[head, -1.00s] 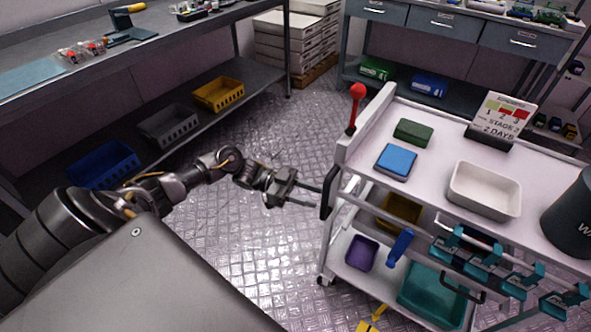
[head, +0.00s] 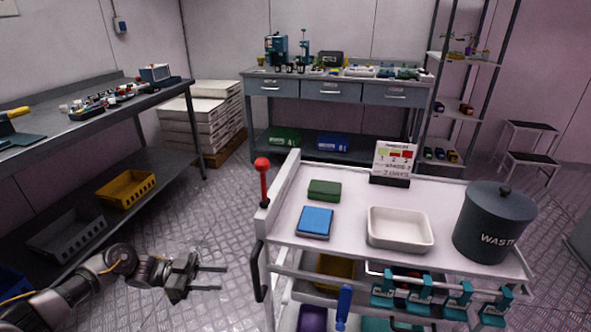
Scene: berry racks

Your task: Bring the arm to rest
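My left gripper (head: 207,279) is at the lower left in the head view. Its two fingers are apart with nothing between them. It hangs over the floor, left of the white cart (head: 283,226) and apart from the cart's black handle (head: 258,272). My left arm comes in from the lower left corner. My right gripper is not in the view.
The cart bears a blue block (head: 315,222), a green block (head: 324,190), a white tray (head: 399,245), a sign (head: 393,160) and a waste bin (head: 494,225). A red-knobbed lever (head: 262,178) stands at its left corner. A workbench (head: 95,115) is at left. Floor between is clear.

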